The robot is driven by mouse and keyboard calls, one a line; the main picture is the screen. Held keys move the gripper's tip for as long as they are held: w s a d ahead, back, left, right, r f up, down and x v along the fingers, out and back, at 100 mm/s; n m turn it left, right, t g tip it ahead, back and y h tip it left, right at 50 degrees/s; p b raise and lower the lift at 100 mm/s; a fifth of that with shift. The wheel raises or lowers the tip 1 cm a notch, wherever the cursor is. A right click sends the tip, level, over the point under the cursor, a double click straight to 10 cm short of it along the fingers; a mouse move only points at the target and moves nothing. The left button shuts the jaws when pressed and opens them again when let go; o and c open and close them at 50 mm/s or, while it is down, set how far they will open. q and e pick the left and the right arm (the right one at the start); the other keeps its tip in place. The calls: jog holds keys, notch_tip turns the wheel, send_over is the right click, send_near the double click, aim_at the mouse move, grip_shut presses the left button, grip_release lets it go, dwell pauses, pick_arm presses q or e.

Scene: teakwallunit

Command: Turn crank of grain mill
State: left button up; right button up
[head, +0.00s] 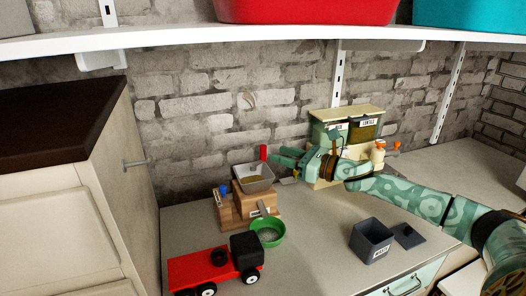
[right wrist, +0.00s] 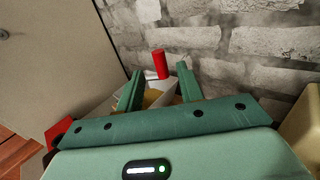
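The grain mill (head: 262,207) is a wooden box with a grey hopper (head: 255,184) on top, standing near the brick wall. Its crank has an upright red handle (head: 263,152) at the hopper's back right; the handle also shows in the right wrist view (right wrist: 160,63). My right gripper (head: 279,157) reaches in from the right, just right of the handle. In the right wrist view its two green fingers are apart, with the red handle seen between and beyond their tips. I cannot tell whether they touch it. My left gripper is not in view.
A green bowl (head: 268,232) stands before the mill, with a red toy truck (head: 200,268) in front. A cream dispenser (head: 346,125) stands behind my right arm. A dark grey bin (head: 371,241) and its lid (head: 408,236) are front right. A white shelf (head: 180,36) runs above.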

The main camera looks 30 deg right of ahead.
aim_at(263, 158)
jog(key=x, duration=0.7)
jog(key=shift+p, duration=0.3)
grip_shut()
